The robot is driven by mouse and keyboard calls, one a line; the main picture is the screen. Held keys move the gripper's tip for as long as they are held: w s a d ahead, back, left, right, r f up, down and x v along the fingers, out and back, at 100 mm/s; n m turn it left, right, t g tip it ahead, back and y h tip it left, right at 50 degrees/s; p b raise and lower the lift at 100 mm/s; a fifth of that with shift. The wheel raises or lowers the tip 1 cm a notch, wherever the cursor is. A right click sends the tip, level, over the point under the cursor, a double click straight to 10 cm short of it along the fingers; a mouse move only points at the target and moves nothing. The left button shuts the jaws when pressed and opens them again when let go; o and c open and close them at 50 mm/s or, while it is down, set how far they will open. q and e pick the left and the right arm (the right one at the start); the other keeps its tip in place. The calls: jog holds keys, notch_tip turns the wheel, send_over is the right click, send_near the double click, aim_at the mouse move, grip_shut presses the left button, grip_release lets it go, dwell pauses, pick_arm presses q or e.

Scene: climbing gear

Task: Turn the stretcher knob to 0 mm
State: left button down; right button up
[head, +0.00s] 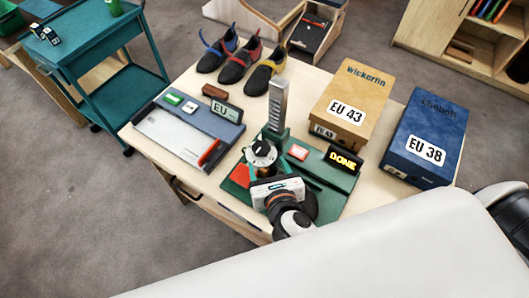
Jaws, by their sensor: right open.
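The stretcher stands on a dark green base (335,202) near the table's front edge. Its knob (262,150), with a black and white top, sits left of the middle of the base, in front of an upright metal column (278,104). The knob's setting is too small to read. My left gripper is out of view.
Shoe boxes marked EU 43 (352,99) and EU 38 (427,138) stand at the right. A blue-grey measuring board (218,133) lies at the left, several shoes (240,62) behind it. My white arm covers the front. A teal cart (115,85) stands left.

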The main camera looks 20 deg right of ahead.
jog(key=v, duration=0.6)
jog(key=shift+s, duration=0.15)
dwell(0.3)
